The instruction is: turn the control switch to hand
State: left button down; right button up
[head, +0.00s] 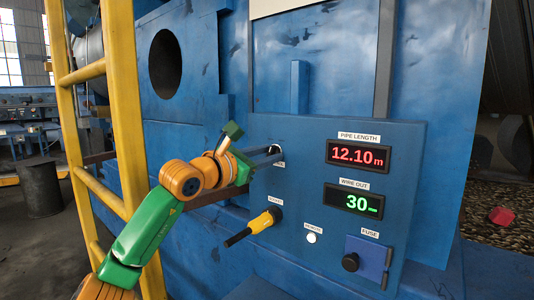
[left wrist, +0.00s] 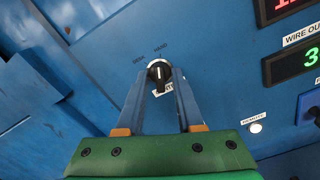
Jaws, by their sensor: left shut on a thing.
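The control switch (left wrist: 159,73) is a small round black knob with a white pointer line on the blue panel. In the left wrist view its line stands nearly upright in the picture. My right gripper is in neither view.
The panel (head: 300,185) carries a red pipe length display (head: 358,156), a green wire out display (head: 353,201), a yellow-black lever (head: 256,226), a white button (head: 311,238) and a fuse box (head: 367,261). A yellow ladder (head: 123,100) stands close left of my arm.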

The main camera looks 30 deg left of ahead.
pick_arm(q)
jog(key=shift+r+m, duration=0.1)
jog(key=shift+m, duration=0.4)
dwell(0.3)
jog(key=c, duration=0.9)
grip_release()
jog(key=s+b, duration=0.3)
jog(key=s, duration=0.4)
jog(key=shift+s+a+b, duration=0.2)
jog(key=shift+a+b, duration=0.05)
jog(key=shift+b, duration=0.1)
jog(key=shift+w, duration=0.1)
